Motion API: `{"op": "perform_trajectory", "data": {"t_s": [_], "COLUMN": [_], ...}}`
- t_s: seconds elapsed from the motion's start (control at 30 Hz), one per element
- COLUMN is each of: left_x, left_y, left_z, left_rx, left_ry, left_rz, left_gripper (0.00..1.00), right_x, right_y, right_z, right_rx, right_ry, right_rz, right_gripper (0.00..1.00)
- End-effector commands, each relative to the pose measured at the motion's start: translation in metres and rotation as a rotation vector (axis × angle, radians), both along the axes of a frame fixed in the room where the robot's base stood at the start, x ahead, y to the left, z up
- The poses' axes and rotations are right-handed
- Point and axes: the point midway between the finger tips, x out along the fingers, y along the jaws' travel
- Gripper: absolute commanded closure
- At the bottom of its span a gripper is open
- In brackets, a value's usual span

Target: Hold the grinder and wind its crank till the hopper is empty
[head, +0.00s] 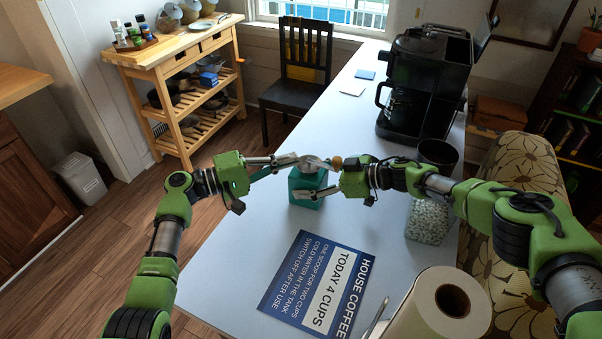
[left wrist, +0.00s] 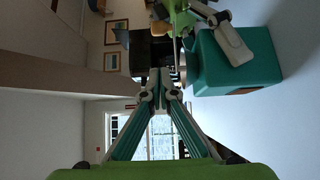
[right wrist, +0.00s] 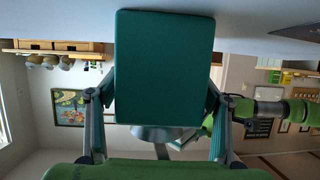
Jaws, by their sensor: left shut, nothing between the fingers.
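The grinder (head: 305,184) is a teal box with a round metal top (head: 313,163) and a wooden crank knob (head: 336,162), standing upright on the table. My right gripper (head: 322,188) is shut on the grinder's body from the right. In the right wrist view the teal body (right wrist: 165,65) fills the space between its fingers. My left gripper (head: 297,160) is shut and empty, its tips close to the grinder's top on the left. The left wrist view shows its closed tips (left wrist: 160,84) beside the teal body (left wrist: 262,62). The hopper's contents cannot be made out.
A blue sign (head: 318,285) lies in front of the grinder. A paper roll (head: 425,310), a speckled container (head: 427,222) and a dark canister (head: 438,152) stand to the right. A black coffee machine (head: 425,85) stands behind. The table left of the sign is clear.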

Motion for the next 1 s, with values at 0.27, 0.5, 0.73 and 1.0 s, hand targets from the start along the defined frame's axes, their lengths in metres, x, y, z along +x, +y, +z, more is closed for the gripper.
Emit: {"op": "perform_trajectory", "data": {"t_s": [0.27, 0.5, 0.73, 1.0], "left_x": [0.000, 0.000, 0.000, 0.000], "left_y": [0.000, 0.000, 0.000, 0.000], "left_z": [0.000, 0.000, 0.000, 0.000], "left_rx": [0.000, 0.000, 0.000, 0.000], "left_ry": [0.000, 0.000, 0.000, 0.000], "left_rz": [0.000, 0.000, 0.000, 0.000], "left_gripper": [1.00, 1.00, 1.00, 1.00], "right_x": [0.000, -0.003, -0.013, -0.021], "right_y": [0.000, -0.011, -0.042, -0.064], "right_z": [0.000, 0.004, 0.018, 0.028], "right_rx": [0.000, 0.000, 0.001, 0.000], "right_ry": [0.000, 0.000, -0.001, 0.001], "right_rz": [0.000, -0.002, -0.002, 0.000], "right_gripper": [0.20, 0.20, 0.20, 0.20]}}
